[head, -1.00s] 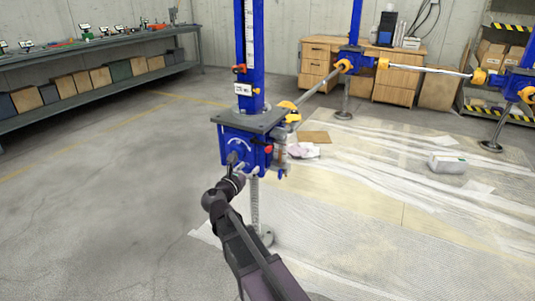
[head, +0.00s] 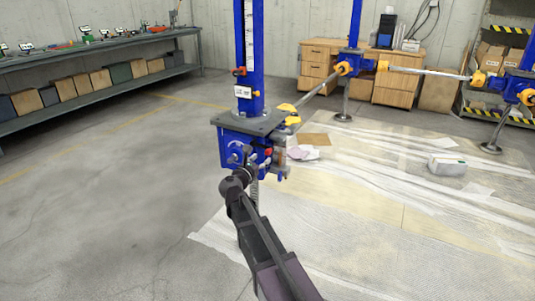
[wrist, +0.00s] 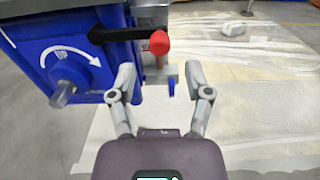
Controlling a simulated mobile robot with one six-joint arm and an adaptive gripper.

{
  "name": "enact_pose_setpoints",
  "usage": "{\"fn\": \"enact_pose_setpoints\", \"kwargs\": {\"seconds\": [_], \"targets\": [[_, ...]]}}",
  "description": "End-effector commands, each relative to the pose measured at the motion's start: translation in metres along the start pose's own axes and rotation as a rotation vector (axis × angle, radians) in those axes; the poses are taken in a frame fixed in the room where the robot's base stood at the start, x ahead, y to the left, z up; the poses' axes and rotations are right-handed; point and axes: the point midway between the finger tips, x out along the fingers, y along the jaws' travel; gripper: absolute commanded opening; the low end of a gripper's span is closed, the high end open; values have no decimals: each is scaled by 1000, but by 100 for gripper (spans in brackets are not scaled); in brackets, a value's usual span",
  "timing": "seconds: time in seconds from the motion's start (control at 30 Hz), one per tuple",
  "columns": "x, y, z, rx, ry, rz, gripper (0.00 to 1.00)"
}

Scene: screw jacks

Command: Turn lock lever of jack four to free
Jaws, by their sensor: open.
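The near blue jack housing (head: 232,150) stands below a tall blue column in the head view. In the wrist view, the jack housing (wrist: 70,50) fills the upper left, with a white curved arrow marked UP and a grey shaft stub. A black lever with a red knob (wrist: 158,42) reaches to the right across its top. The red knob also shows in the head view (head: 268,152). My gripper (wrist: 162,76) is open and empty, its two fingers spread below and either side of the knob, apart from it. No jack number is readable.
A bar (head: 318,92) links the near jack to another blue jack behind. Another jack stands at the far right. A long bench (head: 100,64) runs along the left wall. The floor at left is clear.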

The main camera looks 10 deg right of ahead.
Motion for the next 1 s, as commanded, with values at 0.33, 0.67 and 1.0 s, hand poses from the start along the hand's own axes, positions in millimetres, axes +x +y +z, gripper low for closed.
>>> {"fn": "enact_pose_setpoints", "kwargs": {"seconds": [0.33, 0.67, 1.0], "targets": [[46, 1, 0, 0, 0, -1, 64], [56, 0, 0, 0, 0, 0, 64], [55, 0, 0, 0, 0, 0, 20]]}}
